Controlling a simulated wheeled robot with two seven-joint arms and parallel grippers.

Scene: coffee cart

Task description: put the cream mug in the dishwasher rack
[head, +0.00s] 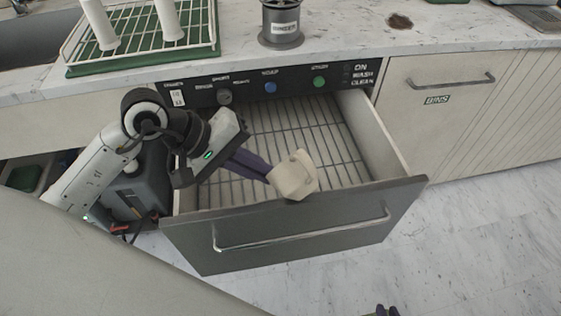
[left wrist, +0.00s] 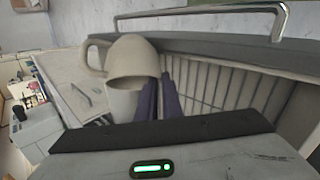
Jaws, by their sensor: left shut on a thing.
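The cream mug (head: 293,177) is held over the front part of the open dishwasher drawer, close to the inner side of its front panel. My left gripper (head: 270,172) is shut on the mug with its purple fingers. In the left wrist view the mug (left wrist: 133,57) is tilted with its opening toward the camera and its handle to the left. I cannot tell whether the mug touches the rack. The wire dishwasher rack (head: 342,168) looks empty where it shows; my arm hides its left part.
The drawer's front panel (head: 300,232) with its bar handle stands in front of the rack. The control panel (head: 270,84) is above it. On the counter are a green-based drying rack (head: 142,62) with white upright items and a grey cylinder (head: 281,25).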

